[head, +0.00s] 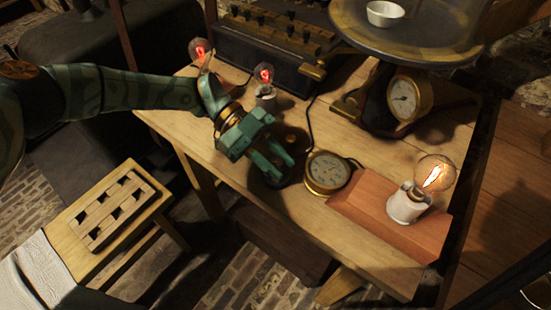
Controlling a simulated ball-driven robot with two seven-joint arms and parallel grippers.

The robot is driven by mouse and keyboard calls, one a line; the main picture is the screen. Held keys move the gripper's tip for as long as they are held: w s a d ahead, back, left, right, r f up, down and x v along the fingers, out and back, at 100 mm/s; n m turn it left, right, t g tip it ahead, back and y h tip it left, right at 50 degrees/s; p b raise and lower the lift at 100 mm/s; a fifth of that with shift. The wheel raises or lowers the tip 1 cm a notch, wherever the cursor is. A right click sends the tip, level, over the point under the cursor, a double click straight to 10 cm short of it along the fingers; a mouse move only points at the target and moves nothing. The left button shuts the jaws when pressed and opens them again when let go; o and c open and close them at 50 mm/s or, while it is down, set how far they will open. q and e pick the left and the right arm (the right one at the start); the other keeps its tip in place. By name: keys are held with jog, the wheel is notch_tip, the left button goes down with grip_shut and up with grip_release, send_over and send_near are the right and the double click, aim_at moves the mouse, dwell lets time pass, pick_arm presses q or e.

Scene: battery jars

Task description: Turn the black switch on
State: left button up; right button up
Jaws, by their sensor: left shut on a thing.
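My left gripper (280,168) reaches in from the left over the table and points down. Its green fingers are closed on the black switch. The black switch (298,141) is a dark base on the tabletop, mostly hidden behind and under the fingers. The position of its handle cannot be made out. My right gripper is not in view.
A round brass gauge (328,172) stands just right of my left gripper. A glowing bulb (436,173) sits on a reddish wooden block (372,205). Two bulbs with red filaments (200,49) (265,75) and a dark box (255,45) are behind. A brass-cased dial (404,97) stands at back right.

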pick_arm(q)
jog(key=shift+d+r, duration=0.1)
jog(key=o, duration=1)
jog(key=shift+s, duration=0.1)
jog(key=shift+w+a+r, duration=0.1)
jog(key=shift+w+a, duration=0.25)
jog(key=shift+a, duration=0.05)
jog(key=b+v, duration=0.2)
jog(key=v, duration=1.3)
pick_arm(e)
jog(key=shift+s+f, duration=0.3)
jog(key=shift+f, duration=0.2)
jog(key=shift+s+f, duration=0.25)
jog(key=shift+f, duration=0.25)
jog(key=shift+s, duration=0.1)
